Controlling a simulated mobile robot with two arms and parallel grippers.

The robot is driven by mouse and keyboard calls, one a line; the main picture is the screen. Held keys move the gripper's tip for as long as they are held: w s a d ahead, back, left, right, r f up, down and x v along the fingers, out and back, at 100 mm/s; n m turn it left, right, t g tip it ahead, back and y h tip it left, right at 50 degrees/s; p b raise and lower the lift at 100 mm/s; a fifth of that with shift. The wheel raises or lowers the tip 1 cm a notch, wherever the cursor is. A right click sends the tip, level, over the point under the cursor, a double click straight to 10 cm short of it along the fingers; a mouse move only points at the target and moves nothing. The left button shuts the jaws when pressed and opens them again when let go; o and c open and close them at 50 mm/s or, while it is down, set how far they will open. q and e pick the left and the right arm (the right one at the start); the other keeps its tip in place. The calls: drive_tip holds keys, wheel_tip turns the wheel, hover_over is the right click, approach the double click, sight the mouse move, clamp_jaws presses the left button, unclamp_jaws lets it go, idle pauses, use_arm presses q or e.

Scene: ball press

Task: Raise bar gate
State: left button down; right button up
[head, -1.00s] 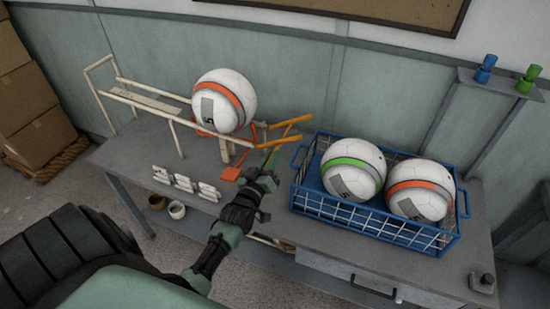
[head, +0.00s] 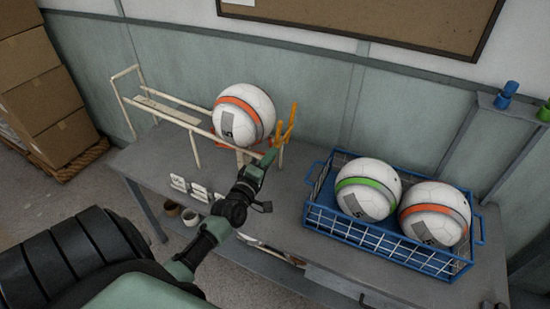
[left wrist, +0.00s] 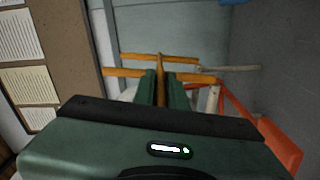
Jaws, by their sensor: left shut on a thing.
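The yellow-orange bar gate (head: 290,124) stands nearly upright at the right end of a cream rail rack (head: 158,106), just right of a white ball with an orange band (head: 243,115). My left gripper (head: 270,157) reaches up to the gate from the front. In the left wrist view, the left gripper (left wrist: 161,82) is shut on a thin bar of the gate (left wrist: 123,72). Other gate bars cross behind its fingers there. The exact contact is small and partly hidden in the head view. My right gripper is not in view.
A blue wire crate (head: 385,239) on the table holds a green-banded ball (head: 368,188) and an orange-banded ball (head: 434,214). An orange-red part (left wrist: 270,130) is close right of the left gripper. Bare tabletop (head: 283,210) separates rack and crate.

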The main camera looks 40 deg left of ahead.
use_arm(q)
drive_tip(key=shift+s+a+r+n, duration=0.1)
drive_tip(key=shift+a+r+n, duration=0.05)
drive_tip(key=shift+a+n, duration=0.3)
drive_tip(key=c, duration=1.5)
unclamp_jaws()
drive_tip(key=shift+o, duration=0.2)
drive_tip(key=shift+s, duration=0.1)
drive_tip(key=shift+s+d, duration=0.15)
drive_tip(key=shift+s, duration=0.2)
drive_tip(key=b+v, duration=0.1)
drive_tip(key=v, duration=0.6)
drive_tip(key=shift+b, duration=0.35)
